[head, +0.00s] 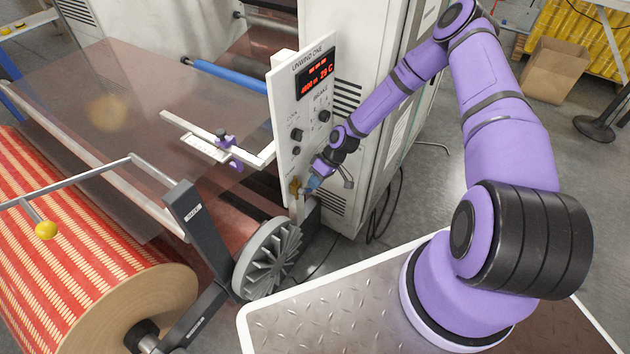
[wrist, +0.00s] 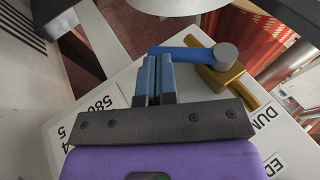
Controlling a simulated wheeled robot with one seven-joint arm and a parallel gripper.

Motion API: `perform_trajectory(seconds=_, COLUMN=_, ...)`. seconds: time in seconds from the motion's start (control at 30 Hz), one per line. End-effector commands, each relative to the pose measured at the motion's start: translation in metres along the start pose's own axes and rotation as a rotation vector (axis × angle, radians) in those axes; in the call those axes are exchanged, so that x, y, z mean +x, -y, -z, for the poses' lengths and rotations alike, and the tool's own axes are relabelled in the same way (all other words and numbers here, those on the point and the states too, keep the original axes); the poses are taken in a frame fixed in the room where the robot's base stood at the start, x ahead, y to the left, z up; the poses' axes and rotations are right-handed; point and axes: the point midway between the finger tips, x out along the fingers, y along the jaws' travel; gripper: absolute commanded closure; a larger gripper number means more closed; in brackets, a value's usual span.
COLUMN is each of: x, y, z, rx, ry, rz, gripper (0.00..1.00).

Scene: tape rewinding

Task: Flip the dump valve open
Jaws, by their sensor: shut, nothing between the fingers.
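The dump valve shows in the wrist view as a brass body (wrist: 228,82) with a round grey cap (wrist: 226,55). Its blue lever (wrist: 188,53) lies crosswise, pointing left from the cap. The cut-off "DUM" label (wrist: 268,116) is beside the valve. My gripper (wrist: 158,60) has its blue fingers together, with nothing between them. The fingertips are right at the lever's left end; I cannot tell whether they touch it. In the head view my gripper (head: 308,188) is just right of the small brass valve (head: 295,187), low on the control panel.
The white panel (head: 288,120) carries a red display (head: 315,74) and black knobs above the valve. A grey spoked wheel (head: 268,260) and a red striped roll (head: 90,270) stand below and left. A white cabinet (head: 375,185) stands behind my arm.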

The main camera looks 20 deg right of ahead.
Motion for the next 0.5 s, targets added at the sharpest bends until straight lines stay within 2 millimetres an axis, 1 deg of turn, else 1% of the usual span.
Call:
perform_trajectory(seconds=0.37, x=0.009, y=-0.003, z=-0.003, rx=0.083, ry=-0.005, rz=0.265, gripper=1.0)
perform_trajectory(seconds=0.5, x=0.012, y=-0.002, z=-0.003, rx=0.078, ry=0.001, rz=0.263, gripper=1.0)
